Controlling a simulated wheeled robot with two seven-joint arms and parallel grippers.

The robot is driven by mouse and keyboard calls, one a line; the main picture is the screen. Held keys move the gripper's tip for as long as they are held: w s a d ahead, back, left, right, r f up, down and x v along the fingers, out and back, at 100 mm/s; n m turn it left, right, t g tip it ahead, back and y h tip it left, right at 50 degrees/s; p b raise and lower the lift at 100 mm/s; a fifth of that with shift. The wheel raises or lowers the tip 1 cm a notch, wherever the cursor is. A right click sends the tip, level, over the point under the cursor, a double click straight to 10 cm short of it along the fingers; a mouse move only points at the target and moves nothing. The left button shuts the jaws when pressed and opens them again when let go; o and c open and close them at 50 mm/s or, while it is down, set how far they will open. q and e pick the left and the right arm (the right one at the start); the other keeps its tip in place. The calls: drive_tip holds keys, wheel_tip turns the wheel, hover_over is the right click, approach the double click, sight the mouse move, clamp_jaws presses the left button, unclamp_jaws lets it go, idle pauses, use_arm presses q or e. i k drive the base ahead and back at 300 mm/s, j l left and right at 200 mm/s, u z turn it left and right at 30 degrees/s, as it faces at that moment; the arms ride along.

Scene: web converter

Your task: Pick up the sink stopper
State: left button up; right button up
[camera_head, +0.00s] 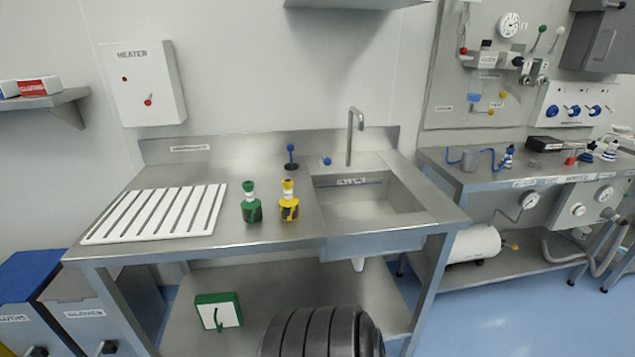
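Neither of my grippers is in view.
A green-topped bottle (251,203) and a yellow-topped bottle (289,202) stand on the counter, in front of the stopper. A white slatted rack (152,214) lies at left. The tap (350,135) and a blue knob (327,160) are behind the sink. Counter around the stopper is clear.

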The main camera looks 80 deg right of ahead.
sight(291, 165)
drive_tip(key=z, duration=2.3)
